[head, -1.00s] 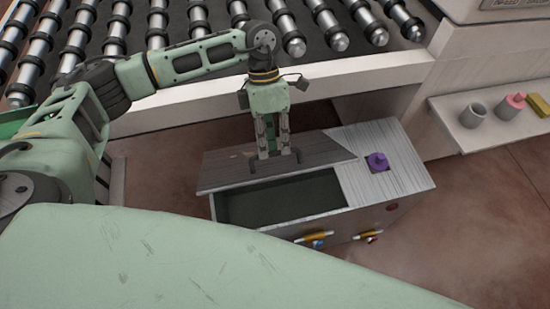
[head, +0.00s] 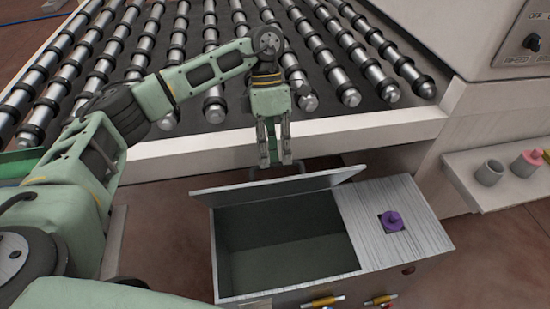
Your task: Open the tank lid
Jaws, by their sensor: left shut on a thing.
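The tank (head: 400,223) is a grey metal box in the lower middle of the head view. Its lid (head: 315,181) is raised and tilted up along the back edge, and the dark inside of the tank (head: 285,245) is open to view. My left gripper (head: 275,168) is above and behind the lid, fingers pointing down, shut on the lid's handle (head: 297,167). The handle is mostly hidden behind the lid and fingers. My right gripper is not in view.
A purple knob (head: 391,221) stands on the tank's right top. Yellow valves (head: 324,302) are on its front. A roller conveyor (head: 210,85) lies behind.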

